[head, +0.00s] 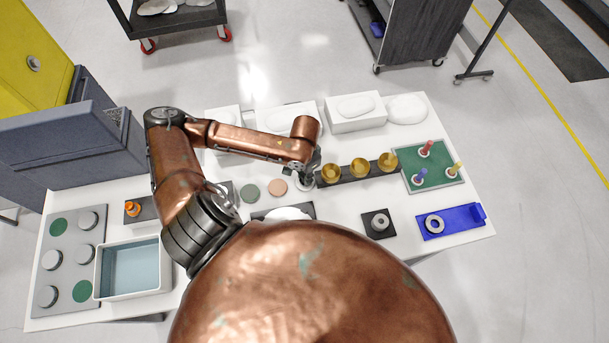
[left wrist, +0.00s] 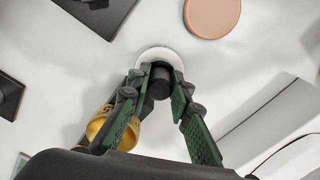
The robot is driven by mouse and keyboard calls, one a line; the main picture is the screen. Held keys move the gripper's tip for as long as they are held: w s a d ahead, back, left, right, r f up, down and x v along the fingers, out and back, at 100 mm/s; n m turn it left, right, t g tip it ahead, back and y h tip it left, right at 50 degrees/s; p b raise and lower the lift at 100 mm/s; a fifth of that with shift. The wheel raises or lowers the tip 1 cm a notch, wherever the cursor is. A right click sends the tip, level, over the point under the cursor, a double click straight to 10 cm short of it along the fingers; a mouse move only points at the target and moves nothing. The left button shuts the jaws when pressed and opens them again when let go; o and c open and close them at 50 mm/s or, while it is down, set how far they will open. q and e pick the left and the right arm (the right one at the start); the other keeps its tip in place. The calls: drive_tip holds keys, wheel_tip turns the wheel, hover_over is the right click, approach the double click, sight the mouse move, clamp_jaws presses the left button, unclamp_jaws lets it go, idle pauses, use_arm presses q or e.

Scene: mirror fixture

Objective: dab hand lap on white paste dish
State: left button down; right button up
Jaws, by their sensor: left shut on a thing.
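My left gripper (head: 306,172) reaches over the middle of the table and is shut on the black hand lap (left wrist: 161,82), whose handle shows between the fingers (left wrist: 156,84) in the left wrist view. The white paste dish (head: 304,185) is under the gripper in the head view, right of the pink dish (head: 277,188) and the green dish (head: 249,193). In the left wrist view a white round rim (left wrist: 153,53) shows just beyond the lap. I cannot tell whether the lap touches the dish. My right gripper is not in view.
Gold bowls (head: 359,167) stand in a dark rack right of the gripper. A green board (head: 437,178) with colored pegs is farther right. A blue tray (head: 462,220) holds a ring. A water-filled bin (head: 97,272) stands at left. White boxes (head: 356,123) line the back.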

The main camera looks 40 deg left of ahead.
use_arm(q)
drive_tip(key=shift+s+f+p, duration=0.1)
drive_tip(key=shift+f+p, duration=0.05)
drive_tip(key=shift+p, duration=0.35)
idle(1.8)
wheel_tip(320, 180, up, 7)
drive_tip(key=p, duration=0.9)
idle(0.8)
